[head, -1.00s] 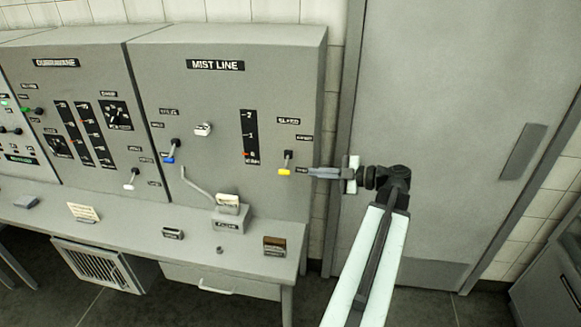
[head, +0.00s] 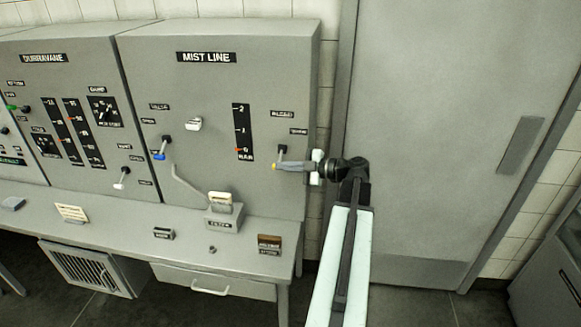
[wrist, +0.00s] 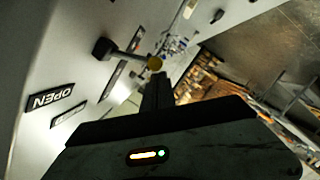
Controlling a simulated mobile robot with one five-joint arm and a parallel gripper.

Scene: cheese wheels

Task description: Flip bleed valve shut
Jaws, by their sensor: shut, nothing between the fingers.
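The bleed valve is a small lever (head: 281,154) on the right of the MIST LINE panel, below the BLEED label (head: 283,114). It hangs downward from its dark pivot, and its yellow tip (head: 274,167) is mostly covered by my gripper. In the wrist view the lever's yellow tip (wrist: 155,63) shows just beyond my fingers, with the OPEN label (wrist: 50,98) to the left. My gripper (head: 279,166) is shut and empty, its fingertips at the lever's tip from the right. I cannot tell whether they touch.
A blue-tipped lever (head: 160,155), a white knob (head: 193,124) and a gauge (head: 242,132) share the panel (head: 220,85). A bench (head: 120,215) with small blocks runs below. A grey door (head: 440,120) stands to the right.

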